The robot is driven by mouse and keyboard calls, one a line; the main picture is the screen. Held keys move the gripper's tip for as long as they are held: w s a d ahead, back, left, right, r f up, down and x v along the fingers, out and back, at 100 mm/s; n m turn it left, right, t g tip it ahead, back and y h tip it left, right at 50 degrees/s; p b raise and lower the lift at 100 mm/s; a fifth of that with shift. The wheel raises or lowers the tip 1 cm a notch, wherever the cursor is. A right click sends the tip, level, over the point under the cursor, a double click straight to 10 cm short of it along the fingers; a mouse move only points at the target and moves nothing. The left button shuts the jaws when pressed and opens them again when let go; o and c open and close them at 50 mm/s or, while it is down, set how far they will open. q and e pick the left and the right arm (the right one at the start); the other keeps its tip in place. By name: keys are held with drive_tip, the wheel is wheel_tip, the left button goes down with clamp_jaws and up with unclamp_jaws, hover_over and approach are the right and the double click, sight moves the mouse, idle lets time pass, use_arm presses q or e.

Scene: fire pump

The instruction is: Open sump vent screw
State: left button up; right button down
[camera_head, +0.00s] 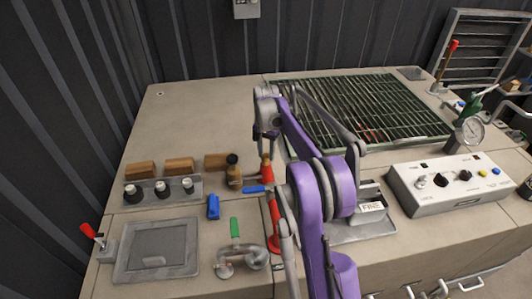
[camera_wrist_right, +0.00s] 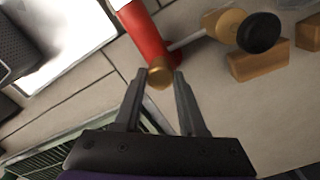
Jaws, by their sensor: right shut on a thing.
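A brass screw (camera_wrist_right: 160,73) sits at the end of a red pipe (camera_wrist_right: 143,38), which I take to be the sump vent. The same screw (camera_head: 265,159) shows in the head view above the red pipe (camera_head: 266,174), left of my purple right arm. My right gripper (camera_wrist_right: 161,76) has one finger on each side of the screw and is shut on it. In the head view, my right gripper (camera_head: 266,146) points down onto the screw. My left gripper is out of view.
A brass fitting with a black cap (camera_head: 233,172) stands just left of the screw. Wooden blocks (camera_head: 180,165), a row of knobs (camera_head: 161,190) and blue and green handles lie further left. A dark grating (camera_head: 365,110) lies behind, and a grey control box (camera_head: 450,185) stands to the right.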

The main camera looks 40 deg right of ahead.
drive_tip(key=n, duration=0.5)
drive_tip(key=shift+n, duration=0.3)
drive_tip(key=n, duration=0.5)
drive_tip(key=shift+n, duration=0.3)
drive_tip(key=n, duration=1)
drive_tip(key=shift+c, duration=2.4)
unclamp_jaws()
drive_tip(key=shift+r, duration=0.15)
